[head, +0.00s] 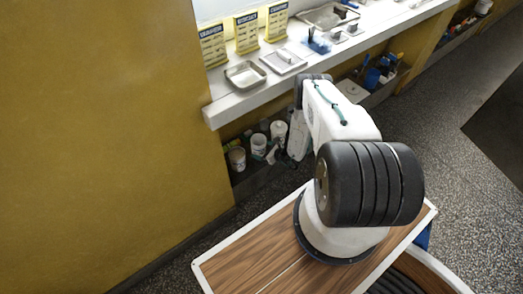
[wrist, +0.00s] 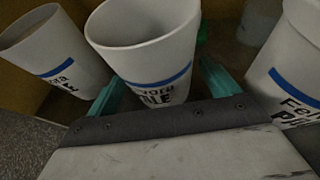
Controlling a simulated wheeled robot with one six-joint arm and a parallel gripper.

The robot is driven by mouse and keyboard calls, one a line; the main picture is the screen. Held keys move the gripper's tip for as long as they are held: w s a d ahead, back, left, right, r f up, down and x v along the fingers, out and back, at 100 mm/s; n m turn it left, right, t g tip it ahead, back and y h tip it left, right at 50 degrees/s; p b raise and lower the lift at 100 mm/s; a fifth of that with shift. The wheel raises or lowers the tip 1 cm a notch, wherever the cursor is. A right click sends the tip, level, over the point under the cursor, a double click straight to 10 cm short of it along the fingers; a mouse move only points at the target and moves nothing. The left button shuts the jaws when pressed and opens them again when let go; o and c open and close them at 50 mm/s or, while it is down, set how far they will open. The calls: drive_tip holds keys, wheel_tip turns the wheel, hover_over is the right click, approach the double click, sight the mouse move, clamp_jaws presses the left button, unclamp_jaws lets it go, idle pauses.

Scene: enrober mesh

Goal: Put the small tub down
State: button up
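My gripper's two teal fingers (wrist: 165,82) stand on either side of a small white tub (wrist: 155,72) in the wrist view and appear closed against its sides. The tub is open-topped, with a blue band and black lettering that is partly hidden by the gripper body. It tilts in the picture like its neighbours. In the head view my gripper (head: 271,155) reaches low under the counter among white tubs, the middle one (head: 258,145) just left of the fingers. The tub's base and whether it touches the surface below are hidden.
Similar white tubs stand close on the left (wrist: 55,60) and right (wrist: 290,70) in the wrist view. They sit in a low bay under the white counter (head: 228,112), beside the yellow wall (head: 110,130). Trays and yellow signs are on the counter. Speckled floor lies right.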

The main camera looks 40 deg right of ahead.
drive_tip(key=shift+r, duration=0.1)
drive_tip(key=v, duration=1.2)
